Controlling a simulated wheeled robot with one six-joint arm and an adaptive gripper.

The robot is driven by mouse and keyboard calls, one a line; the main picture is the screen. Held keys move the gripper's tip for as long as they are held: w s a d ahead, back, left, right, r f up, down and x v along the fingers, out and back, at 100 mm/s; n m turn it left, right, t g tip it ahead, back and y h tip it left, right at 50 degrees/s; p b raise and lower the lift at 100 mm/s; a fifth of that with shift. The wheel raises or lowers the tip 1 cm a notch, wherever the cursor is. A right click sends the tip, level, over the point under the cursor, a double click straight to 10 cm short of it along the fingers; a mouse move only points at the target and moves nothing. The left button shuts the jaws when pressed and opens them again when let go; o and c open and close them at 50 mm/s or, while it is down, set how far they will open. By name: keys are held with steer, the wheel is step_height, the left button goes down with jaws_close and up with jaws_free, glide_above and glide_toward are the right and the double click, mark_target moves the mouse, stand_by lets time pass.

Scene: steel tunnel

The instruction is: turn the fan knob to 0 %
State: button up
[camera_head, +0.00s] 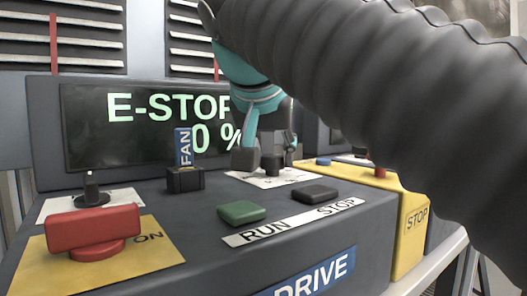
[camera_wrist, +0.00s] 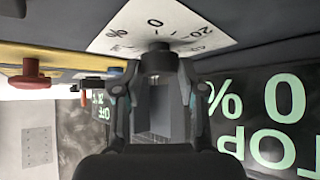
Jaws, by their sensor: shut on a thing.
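The fan knob (camera_head: 272,165) is small and dark and stands on a white dial plate (camera_head: 296,177) on the console. In the wrist view the fan knob (camera_wrist: 158,47) sits between my fingertips, over a white dial plate (camera_wrist: 205,32) with printed marks, seen upside down. My gripper (camera_wrist: 158,65) is shut on it; it also shows in the head view (camera_head: 268,158). The fingers hide part of the knob, so its pointer cannot be read. The screen (camera_head: 85,140) shows E-STOP and 0 % in green, partly covered by my arm.
A green RUN button (camera_head: 241,212) and a black STOP button (camera_head: 315,193) lie in front. A red handle (camera_head: 93,230) on a yellow plate is at left. A yellow STOP box (camera_head: 412,225) is at right.

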steer(key=n+y, duration=0.2)
steer(key=n, duration=0.1)
steer(key=n+y, duration=0.1)
steer(key=shift+d, duration=0.3)
steer(key=n+y, duration=0.1)
steer(key=n, duration=0.1)
steer(key=n+g+y, duration=0.1)
steer(key=n+y, duration=0.1)
steer(key=shift+w+d+n+y, duration=0.15)
steer(key=shift+n+y, duration=0.15)
steer(key=shift+n, duration=0.1)
steer(key=n+g+y, duration=0.1)
steer(key=n, duration=0.1)
steer(key=n+g+y, duration=0.1)
steer(key=n, duration=0.1)
steer(key=shift+w+n+g+y, duration=0.1)
steer(key=shift+n+g+y, duration=0.2)
steer(key=shift+d+n+g+y, duration=0.1)
steer(key=shift+n+g+y, duration=0.6)
steer(key=shift+n+g, duration=0.7)
steer(key=shift+n, duration=0.4)
steer(key=o, duration=1.1)
steer(key=shift+o, duration=0.2)
steer(key=shift+v, duration=3.65)
